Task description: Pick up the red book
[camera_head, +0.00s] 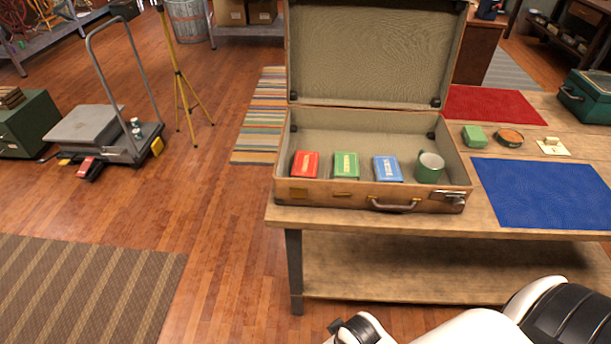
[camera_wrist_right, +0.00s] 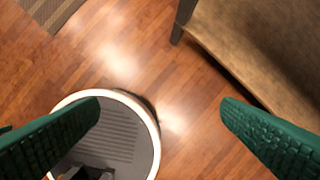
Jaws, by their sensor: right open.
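The red book (camera_head: 305,164) lies in the open suitcase (camera_head: 283,171) on the table, at the left end of a row. A green book (camera_head: 346,166), a blue book (camera_head: 387,169) and a green mug (camera_head: 429,167) stand to its right in the same suitcase. My right gripper (camera_wrist_right: 160,108) shows in the right wrist view as two green fingers wide apart, with nothing between them. It is over the floor, away from the book. In the head view, part of my arm shows at the bottom right. My left gripper is not in view.
The wooden table (camera_head: 470,212) also bears a blue mat (camera_head: 545,193), a red mat (camera_head: 495,105), a small green box (camera_head: 474,136) and a green case (camera_head: 588,97). The suitcase lid stands up at the back. The floor left of the table is clear near its front.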

